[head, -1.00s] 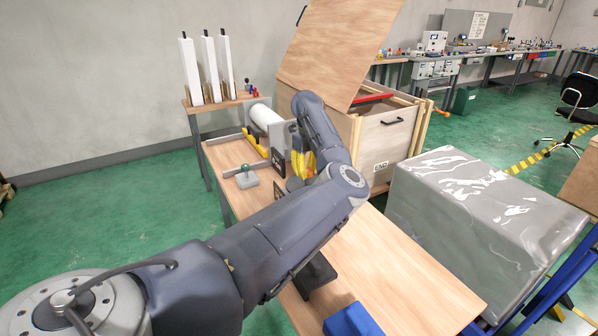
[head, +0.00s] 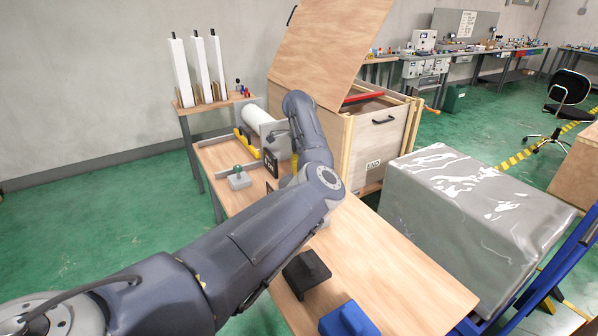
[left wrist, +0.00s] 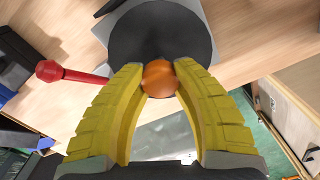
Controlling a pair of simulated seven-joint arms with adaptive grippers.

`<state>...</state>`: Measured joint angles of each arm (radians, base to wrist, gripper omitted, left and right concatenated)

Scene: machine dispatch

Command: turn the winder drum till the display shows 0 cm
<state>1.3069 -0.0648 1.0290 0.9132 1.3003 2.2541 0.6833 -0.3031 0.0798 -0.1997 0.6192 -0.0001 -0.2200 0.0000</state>
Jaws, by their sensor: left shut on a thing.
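The winder stands at the far end of the wooden table, with a white drum (head: 259,118) beside a grey upright plate. A small black panel (head: 271,164), perhaps the display, faces the near side; I cannot read any figure on it. In the left wrist view, the yellow fingers of my left gripper (left wrist: 159,70) are shut on an orange ball knob (left wrist: 159,80), in front of a dark round disc (left wrist: 150,32). In the head view my own arm hides most of this gripper. My right gripper is not in view.
A red-handled part (left wrist: 68,73) shows beside the disc. An open wooden crate (head: 378,138) and a wrapped grey block (head: 480,205) stand right of the table (head: 390,265). Dark and blue objects lie near.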

